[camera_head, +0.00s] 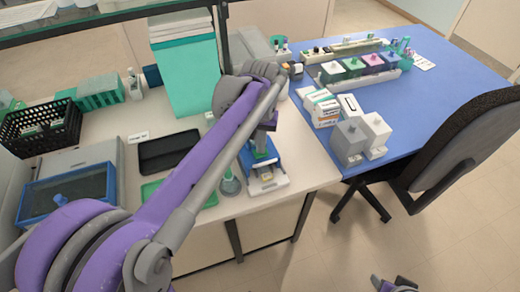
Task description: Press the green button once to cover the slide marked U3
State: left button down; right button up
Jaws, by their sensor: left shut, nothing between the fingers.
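My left arm crosses the view from the lower left. My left gripper (261,146) points down, shut and empty, over a small blue and white device (268,184) near the front edge of the white bench. The gripper and forearm hide part of this device. I cannot make out a green button on it with certainty, nor a slide marked U3; any label is too small to read. A grey part, perhaps of my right gripper (395,284), shows at the bottom edge, cut off, its jaws unclear.
A black tray (169,152) and a teal box (186,75) are farther left. White boxes (321,107) and grey containers (362,140) stand right. A chair (465,140) is by the blue table (440,85).

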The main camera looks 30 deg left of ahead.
pick_arm(q)
jog(key=shift+f, duration=0.2)
pick_arm(e)
jog(key=shift+f, duration=0.15)
pick_arm(q)
jog(key=shift+r+p, duration=2)
jog(key=shift+r, duration=1.6)
jog(key=shift+w, duration=0.1)
pick_arm(e)
jog(key=r, duration=0.2)
jog(key=w+r, duration=0.2)
jog(key=r, duration=0.1)
jog(key=shift+r, duration=0.3)
jog(key=shift+s+t, duration=0.1)
jog(key=shift+t, duration=0.2)
pick_arm(q)
jog(key=shift+f, duration=0.1)
jog(key=s+d+f+m+t, duration=0.2)
jog(key=s+d+f+t, duration=0.1)
jog(key=s+f, duration=0.2)
jog(key=s+d+f+m+t, duration=0.2)
jog(key=s+f, duration=0.3)
jog(key=s, duration=0.4)
jog(key=shift+s+d+t, duration=0.15)
jog(key=shift+d+t, duration=0.25)
jog(key=shift+d, duration=0.5)
